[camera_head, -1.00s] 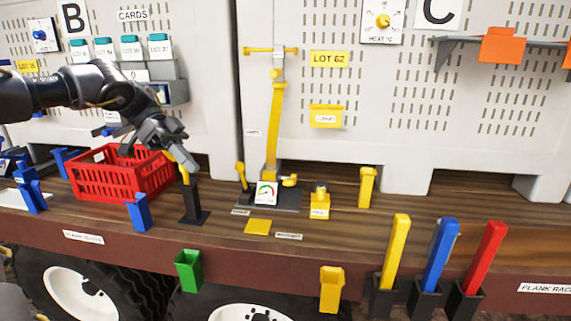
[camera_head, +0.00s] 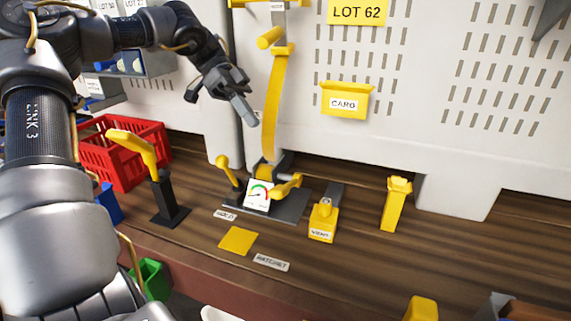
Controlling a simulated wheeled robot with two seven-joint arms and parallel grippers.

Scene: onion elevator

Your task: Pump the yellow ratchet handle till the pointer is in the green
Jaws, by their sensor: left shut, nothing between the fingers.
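A white gauge (camera_head: 257,195) with green and red on its dial stands on the dark base of a yellow upright; its pointer is too small to read. A short yellow lever (camera_head: 287,186) lies low at the gauge's right, and a small yellow lever (camera_head: 228,171) stands at its left. A yellow handle (camera_head: 133,147) leans up-left from a black stand (camera_head: 168,198). A RATCHET label (camera_head: 272,262) lies in front; I cannot tell which lever it names. My left gripper (camera_head: 251,117) is shut and empty, in the air left of the yellow upright (camera_head: 272,105). My right gripper is out of view.
A red crate (camera_head: 110,172) stands at the left behind the black stand. A yellow VENT block (camera_head: 323,222) and a yellow post (camera_head: 395,204) stand right of the gauge. A flat yellow plate (camera_head: 238,240) lies in front. The wooden deck (camera_head: 450,250) is clear at the right.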

